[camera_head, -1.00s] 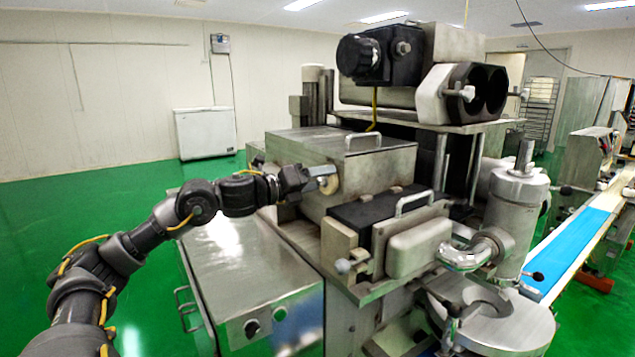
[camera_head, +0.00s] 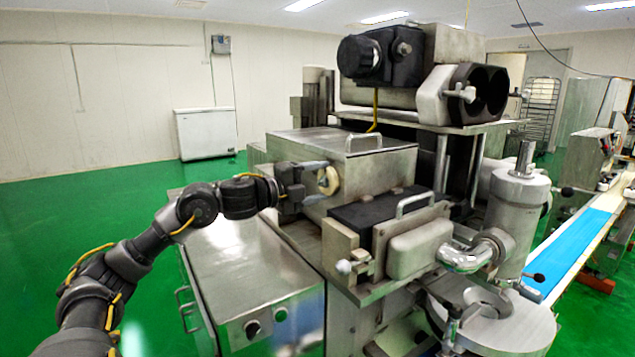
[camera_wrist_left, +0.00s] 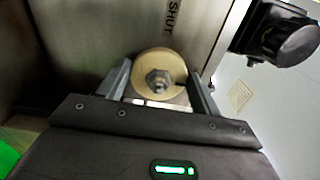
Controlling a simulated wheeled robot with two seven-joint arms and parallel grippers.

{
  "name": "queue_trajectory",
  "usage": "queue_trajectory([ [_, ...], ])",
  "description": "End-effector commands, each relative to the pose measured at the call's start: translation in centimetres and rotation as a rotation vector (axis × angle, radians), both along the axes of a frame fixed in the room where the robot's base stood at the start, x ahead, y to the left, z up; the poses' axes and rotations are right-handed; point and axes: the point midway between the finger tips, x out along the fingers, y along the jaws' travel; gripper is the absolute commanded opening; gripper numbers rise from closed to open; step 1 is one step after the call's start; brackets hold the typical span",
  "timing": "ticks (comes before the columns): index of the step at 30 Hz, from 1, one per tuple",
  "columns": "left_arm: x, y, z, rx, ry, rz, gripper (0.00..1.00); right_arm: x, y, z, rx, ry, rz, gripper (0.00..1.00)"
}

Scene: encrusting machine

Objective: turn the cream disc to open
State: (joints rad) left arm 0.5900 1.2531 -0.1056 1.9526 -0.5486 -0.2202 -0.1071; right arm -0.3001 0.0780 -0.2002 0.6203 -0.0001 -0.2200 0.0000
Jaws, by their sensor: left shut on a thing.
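The cream disc (camera_head: 329,180) is a round knob with a dark hex nut at its centre, on the near left face of the steel machine body. In the left wrist view the disc (camera_wrist_left: 159,75) lies between the two fingers. My left gripper (camera_head: 322,180) reaches it from the left and is shut on it, one finger at each side of the rim. The word "SHUT" shows on the panel above the disc in the left wrist view. My right gripper is not in view.
A steel cabinet (camera_head: 225,262) with knobs stands below my left arm. A lid with a handle (camera_head: 378,141) tops the machine box. A black-topped block (camera_head: 385,205) juts out at the right. A blue conveyor (camera_head: 575,245) runs along the far right. Green floor at left is open.

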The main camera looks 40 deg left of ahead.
Motion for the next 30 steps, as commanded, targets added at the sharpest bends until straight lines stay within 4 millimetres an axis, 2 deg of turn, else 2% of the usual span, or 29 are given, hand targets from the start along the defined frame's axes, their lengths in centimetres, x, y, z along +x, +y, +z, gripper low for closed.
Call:
queue_trajectory([
  [20,0.01,0.04,-0.02,-0.056,0.016,0.001,0.42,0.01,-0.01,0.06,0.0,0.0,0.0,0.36],
  [21,0.01,0.03,-0.02,-0.055,0.015,0.001,0.68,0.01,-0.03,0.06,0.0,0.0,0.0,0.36],
  [25,0.01,0.02,-0.02,-0.054,0.016,0.001,0.85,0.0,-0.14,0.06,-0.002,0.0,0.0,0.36],
  [30,0.0,0.01,-0.03,-0.054,0.016,0.0,0.86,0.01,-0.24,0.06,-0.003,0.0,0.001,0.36],
])
